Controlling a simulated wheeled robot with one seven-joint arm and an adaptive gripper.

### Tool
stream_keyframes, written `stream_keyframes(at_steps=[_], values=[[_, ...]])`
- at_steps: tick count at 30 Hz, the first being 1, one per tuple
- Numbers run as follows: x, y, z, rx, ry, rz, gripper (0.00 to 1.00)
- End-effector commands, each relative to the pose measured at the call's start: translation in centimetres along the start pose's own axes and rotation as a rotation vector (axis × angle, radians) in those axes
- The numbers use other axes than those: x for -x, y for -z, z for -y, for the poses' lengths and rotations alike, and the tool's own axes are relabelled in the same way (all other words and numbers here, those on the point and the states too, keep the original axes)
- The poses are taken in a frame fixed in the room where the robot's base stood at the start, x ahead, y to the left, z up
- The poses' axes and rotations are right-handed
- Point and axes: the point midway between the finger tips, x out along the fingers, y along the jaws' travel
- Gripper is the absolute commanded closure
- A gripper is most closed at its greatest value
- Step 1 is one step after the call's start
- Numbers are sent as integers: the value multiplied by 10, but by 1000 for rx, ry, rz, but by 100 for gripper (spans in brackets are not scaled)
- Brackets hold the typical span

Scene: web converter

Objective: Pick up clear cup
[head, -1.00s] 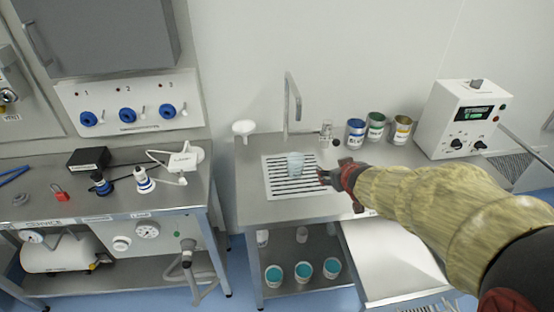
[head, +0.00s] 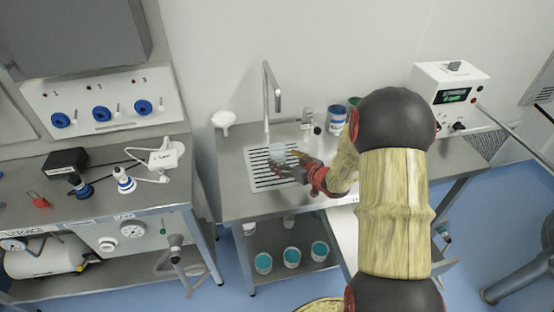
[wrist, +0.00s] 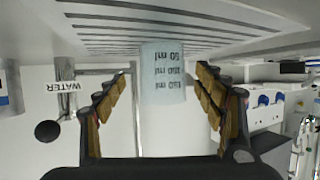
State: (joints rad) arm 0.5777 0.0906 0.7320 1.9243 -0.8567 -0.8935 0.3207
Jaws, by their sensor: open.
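The clear cup (head: 277,153), pale and bluish, stands on the slotted drain grate (head: 258,181) of the metal bench in the head view. In the wrist view, which looks upside down, the cup (wrist: 162,72) shows printed "ml" marks and sits between my two fingers. My gripper (head: 290,163) is at the cup's right side, low over the grate. Its fingers (wrist: 164,88) are spread, with a visible gap on each side of the cup. Part of the cup is hidden by the fingers in the head view.
A tall faucet (head: 268,95) rises behind the grate, and a white funnel (head: 223,119) is at the back left. A blue-labelled can (head: 337,118) stands behind my arm. A white instrument box (head: 450,92) is at right. Teal-filled cups (head: 292,257) are on the lower shelf.

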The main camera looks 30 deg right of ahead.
Motion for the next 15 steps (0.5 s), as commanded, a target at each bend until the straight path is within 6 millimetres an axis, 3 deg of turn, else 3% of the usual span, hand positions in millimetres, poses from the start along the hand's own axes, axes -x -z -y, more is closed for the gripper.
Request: stream_keyframes(at_steps=[9, 15], values=[[-42, -5, 4, 1, 1, 0, 30], [-43, -4, 3, 0, -1, 0, 30]])
